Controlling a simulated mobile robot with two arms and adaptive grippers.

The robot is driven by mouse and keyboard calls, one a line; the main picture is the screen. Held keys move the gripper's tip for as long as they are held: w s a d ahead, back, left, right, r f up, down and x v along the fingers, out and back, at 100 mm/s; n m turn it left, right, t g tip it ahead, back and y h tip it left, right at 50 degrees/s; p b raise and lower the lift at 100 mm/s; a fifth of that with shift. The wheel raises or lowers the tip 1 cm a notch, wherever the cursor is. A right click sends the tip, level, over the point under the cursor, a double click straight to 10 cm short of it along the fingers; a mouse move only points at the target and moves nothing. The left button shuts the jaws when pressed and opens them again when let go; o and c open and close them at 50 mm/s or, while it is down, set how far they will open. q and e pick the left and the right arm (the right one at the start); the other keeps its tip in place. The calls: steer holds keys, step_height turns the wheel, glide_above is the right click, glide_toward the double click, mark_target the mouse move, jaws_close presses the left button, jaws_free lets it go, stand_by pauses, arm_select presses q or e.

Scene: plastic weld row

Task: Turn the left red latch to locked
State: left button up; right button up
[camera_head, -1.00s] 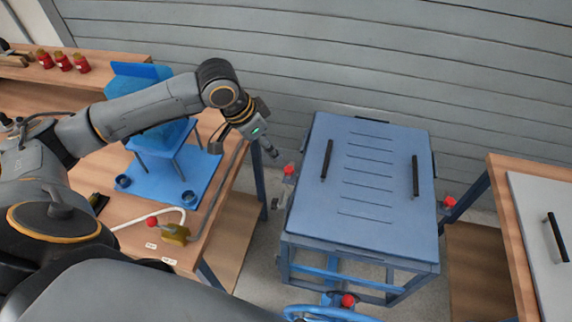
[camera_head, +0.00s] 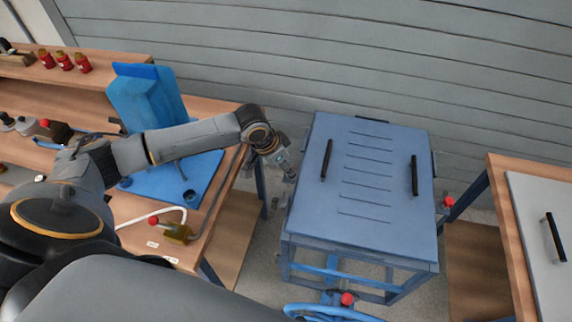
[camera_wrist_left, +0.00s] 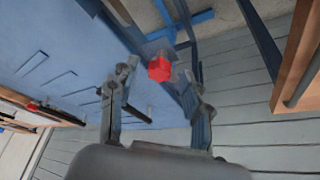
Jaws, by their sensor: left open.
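The left red latch (camera_wrist_left: 159,69) shows as a red knob on the side of the blue box-like bench (camera_head: 378,225) in the left wrist view. It lies between and just beyond the fingers of my left gripper (camera_wrist_left: 160,88), which is open. I cannot tell whether a finger touches it. In the head view my left gripper (camera_head: 291,174) is at the left edge of the blue top and hides the latch. My right gripper is not in view.
Another red latch (camera_head: 448,202) is on the bench's right side, and a red knob (camera_head: 347,300) is low at the front. Black handles (camera_head: 327,160) stand on the top. A wooden table (camera_head: 190,232) with a blue fixture (camera_head: 148,98) is at left.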

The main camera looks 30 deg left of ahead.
arm_select(q)
jaws_close()
